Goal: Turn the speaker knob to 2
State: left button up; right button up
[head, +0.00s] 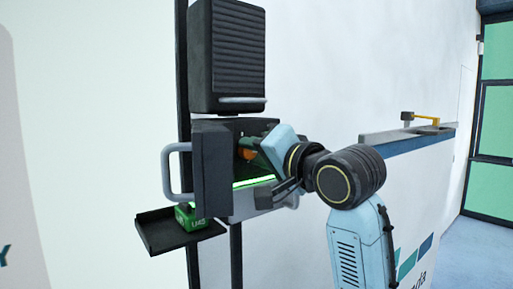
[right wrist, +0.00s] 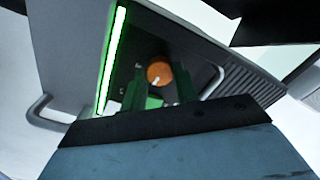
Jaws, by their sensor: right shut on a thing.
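The orange speaker knob (head: 247,154) sits inside the open-fronted dark grey housing on the wall, partly hidden by my right gripper (head: 255,152). In the right wrist view the knob (right wrist: 159,72) shows between the two fingers of my right gripper (right wrist: 159,80), which is shut on it. A small white mark on the knob points toward the bottom, slightly left, in that view. Small markings surround the knob, but I cannot read the numbers. My left gripper is not in view.
A glowing green light strip (head: 254,182) runs along the housing's lower edge. A grey handle (head: 167,172) sticks out at its left. A dark tray (head: 160,236) below holds a green block (head: 190,217). A ribbed black box (head: 227,55) hangs above. A ledge (head: 400,138) stands at right.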

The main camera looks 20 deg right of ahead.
jog(key=shift+m, duration=0.3)
jog(key=o, duration=1)
jog(key=shift+b+v, duration=2)
jog(key=shift+v, duration=4.75)
